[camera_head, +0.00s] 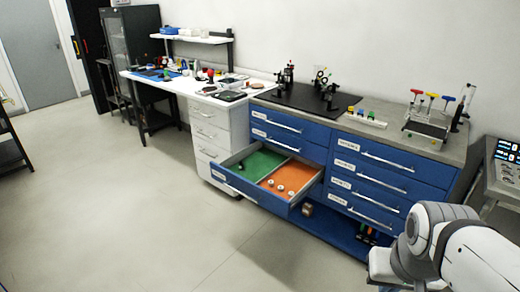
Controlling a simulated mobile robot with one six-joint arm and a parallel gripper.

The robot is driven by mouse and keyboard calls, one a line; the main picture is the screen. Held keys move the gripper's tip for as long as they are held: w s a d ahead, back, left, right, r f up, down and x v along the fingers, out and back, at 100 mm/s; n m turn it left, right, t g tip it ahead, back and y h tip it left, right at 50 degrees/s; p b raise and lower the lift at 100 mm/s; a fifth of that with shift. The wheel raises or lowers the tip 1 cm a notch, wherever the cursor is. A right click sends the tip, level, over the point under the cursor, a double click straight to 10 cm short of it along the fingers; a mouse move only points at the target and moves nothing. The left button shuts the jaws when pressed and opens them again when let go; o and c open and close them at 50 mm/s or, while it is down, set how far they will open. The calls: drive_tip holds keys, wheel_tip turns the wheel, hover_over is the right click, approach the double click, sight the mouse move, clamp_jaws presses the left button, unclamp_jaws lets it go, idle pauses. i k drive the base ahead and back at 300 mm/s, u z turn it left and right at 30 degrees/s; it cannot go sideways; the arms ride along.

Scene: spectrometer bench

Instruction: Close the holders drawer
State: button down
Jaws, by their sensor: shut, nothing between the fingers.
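One drawer (246,190) of the blue cabinet stands pulled out, in the left column below two shut drawers. Its grey walls enclose a green section (254,163) on the left and an orange section (292,174) on the right. Several small pale round pieces lie in the orange section. The drawer's label is too small to read, so I cannot confirm that it is the holders drawer. My arm shows at the lower right, apart from the drawer. My gripper is not in view.
The other blue drawers (374,180) are shut. A low blue shelf under them holds a few small items. A white drawer unit (207,131) stands beside the open drawer on the left. The grey floor (150,215) in front is clear.

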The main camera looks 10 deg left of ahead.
sight(263, 162)
drive_tip(key=u, duration=0.7)
drive_tip(key=i, duration=1.45)
drive_tip(key=u, duration=1.15)
drive_tip(key=i, duration=0.5)
drive_tip(key=k, duration=0.8)
drive_tip(key=u, duration=0.2)
drive_tip(key=i, duration=0.8)
drive_tip(key=z, duration=0.05)
